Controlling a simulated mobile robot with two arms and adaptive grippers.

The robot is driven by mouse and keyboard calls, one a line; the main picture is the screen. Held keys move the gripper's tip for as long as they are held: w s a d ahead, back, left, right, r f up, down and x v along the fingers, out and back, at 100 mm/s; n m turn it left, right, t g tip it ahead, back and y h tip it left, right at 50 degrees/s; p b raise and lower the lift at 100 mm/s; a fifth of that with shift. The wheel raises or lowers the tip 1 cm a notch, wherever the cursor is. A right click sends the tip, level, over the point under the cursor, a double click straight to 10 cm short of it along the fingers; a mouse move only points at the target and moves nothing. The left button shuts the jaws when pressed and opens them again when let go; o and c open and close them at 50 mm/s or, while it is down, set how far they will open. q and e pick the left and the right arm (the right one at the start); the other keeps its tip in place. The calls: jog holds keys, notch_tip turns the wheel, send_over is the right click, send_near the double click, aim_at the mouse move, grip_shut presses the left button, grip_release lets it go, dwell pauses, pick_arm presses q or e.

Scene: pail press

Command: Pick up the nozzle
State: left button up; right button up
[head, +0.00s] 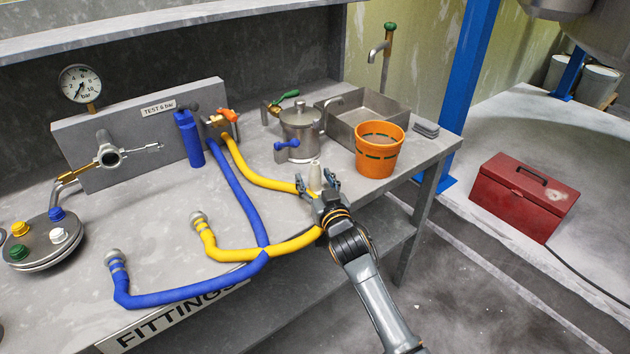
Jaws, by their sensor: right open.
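A small pale tapered piece, which looks like the nozzle (315,174), stands upright on the grey bench near its front edge. My right gripper (316,182) reaches in from the lower right. Its fingers are open, one on each side of the nozzle. The nozzle's lower part is hidden by the gripper, and I cannot tell whether the fingers touch it. My left gripper is not in view.
A yellow hose (262,250) and a blue hose (190,296) lie left of the gripper. A metal pot (300,132), an orange pail (379,155) and a sink (345,128) stand behind it. A red toolbox (520,200) sits at right.

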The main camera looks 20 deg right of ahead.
grip_shut()
jog(key=shift+r, duration=0.1)
dwell(0.3)
